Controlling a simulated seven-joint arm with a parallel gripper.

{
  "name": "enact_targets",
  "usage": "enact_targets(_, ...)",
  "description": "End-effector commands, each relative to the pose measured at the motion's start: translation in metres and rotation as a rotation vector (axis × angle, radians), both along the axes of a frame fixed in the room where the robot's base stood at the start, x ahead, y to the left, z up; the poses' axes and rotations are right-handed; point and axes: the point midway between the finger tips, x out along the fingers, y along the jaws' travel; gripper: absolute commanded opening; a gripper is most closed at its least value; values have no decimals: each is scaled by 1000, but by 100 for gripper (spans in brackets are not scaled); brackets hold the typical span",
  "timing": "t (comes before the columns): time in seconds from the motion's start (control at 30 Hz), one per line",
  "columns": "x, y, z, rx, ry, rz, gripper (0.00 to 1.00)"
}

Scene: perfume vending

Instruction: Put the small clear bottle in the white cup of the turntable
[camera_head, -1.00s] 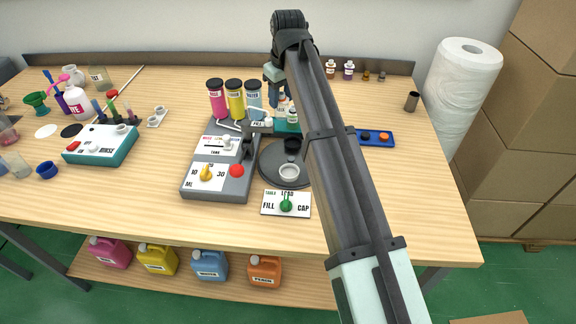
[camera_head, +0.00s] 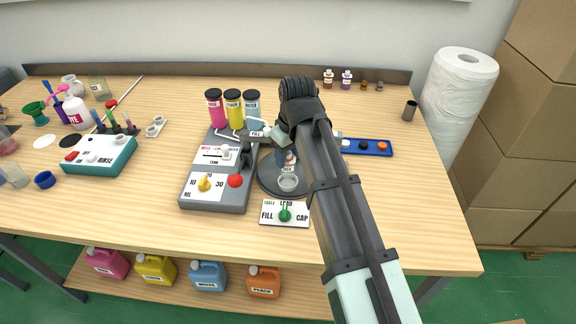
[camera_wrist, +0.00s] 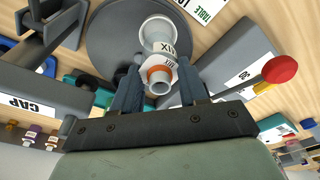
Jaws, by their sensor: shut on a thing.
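The small clear bottle (camera_wrist: 160,74), with an orange band at its neck and a white label, is between the two fingers of my gripper (camera_wrist: 160,92), which is shut on it. In the head view the bottle (camera_head: 289,160) is partly hidden by my gripper (camera_head: 285,156). The white cup (camera_head: 288,183) is on the near part of the dark grey turntable (camera_head: 266,184). It also shows past the bottle in the wrist view (camera_wrist: 156,27). The bottle lines up with the cup, at or just above its rim; I cannot tell whether its base is inside.
A grey dosing machine (camera_head: 203,204) with a red knob (camera_head: 235,181) stands close on the left. The FILL/LOAD/CAP panel (camera_head: 270,217) lies in front of the turntable. A blue tray (camera_head: 380,149) with caps is to the right. The right front table is clear.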

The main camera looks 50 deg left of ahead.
Motion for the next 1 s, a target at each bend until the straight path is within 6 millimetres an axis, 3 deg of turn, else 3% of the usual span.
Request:
enact_targets(0.4, 0, -1, -38, -1, 0, 0, 13)
enact_targets(0.83, 0, 0, -43, 0, -1, 0, 13)
enact_targets(0.87, 0, 0, -42, 0, -1, 0, 46)
enact_targets(1.0, 0, 0, -42, 0, 0, 0, 59)
